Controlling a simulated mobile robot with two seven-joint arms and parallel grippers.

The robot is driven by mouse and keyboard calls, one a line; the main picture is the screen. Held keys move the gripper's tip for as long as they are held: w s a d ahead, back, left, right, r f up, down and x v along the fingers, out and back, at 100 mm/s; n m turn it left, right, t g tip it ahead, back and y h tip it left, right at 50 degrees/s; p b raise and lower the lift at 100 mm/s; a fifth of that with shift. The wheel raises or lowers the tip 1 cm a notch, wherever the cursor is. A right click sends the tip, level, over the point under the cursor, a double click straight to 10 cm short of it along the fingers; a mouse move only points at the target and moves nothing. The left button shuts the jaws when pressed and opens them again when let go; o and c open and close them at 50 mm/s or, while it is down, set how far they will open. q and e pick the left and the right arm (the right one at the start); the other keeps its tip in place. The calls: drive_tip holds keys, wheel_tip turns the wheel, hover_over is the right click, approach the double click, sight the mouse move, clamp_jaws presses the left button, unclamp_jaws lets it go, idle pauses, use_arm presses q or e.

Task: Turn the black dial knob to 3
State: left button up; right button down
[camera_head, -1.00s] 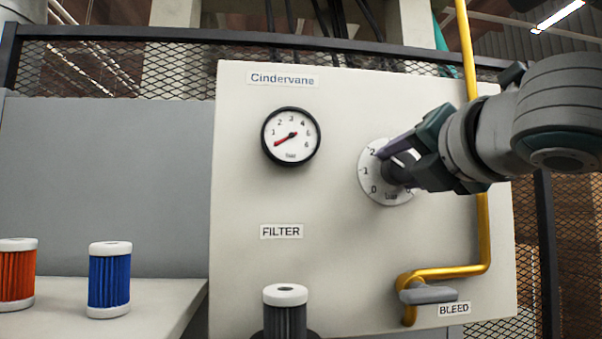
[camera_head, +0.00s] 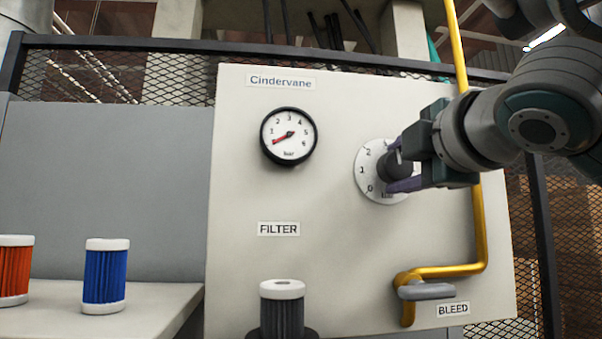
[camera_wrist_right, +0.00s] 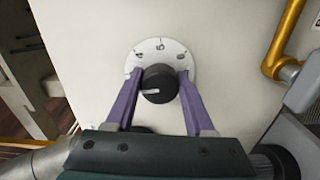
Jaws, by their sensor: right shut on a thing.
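The black dial knob (camera_head: 393,165) sits on a round white dial plate (camera_head: 367,180) on the cream panel. My right gripper (camera_head: 401,166) is shut on the knob from the right, one purple finger above it and one below. The right wrist view shows the knob (camera_wrist_right: 158,84) between the two fingers of the gripper (camera_wrist_right: 160,82). A white mark on the knob points left in that view. In the head view 0, 1 and 2 show on the plate's left side; its right side is hidden by the gripper. My left gripper is not in view.
A yellow pipe (camera_head: 480,230) runs down behind my right arm to a grey bleed handle (camera_head: 427,291). Filters stand lower down: orange (camera_head: 15,272), blue (camera_head: 105,277) and dark grey (camera_head: 283,312).

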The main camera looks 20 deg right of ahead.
drive_tip(key=shift+f+m, duration=0.15)
drive_tip(key=shift+m, duration=0.45)
drive_tip(key=shift+c, duration=1.3)
unclamp_jaws()
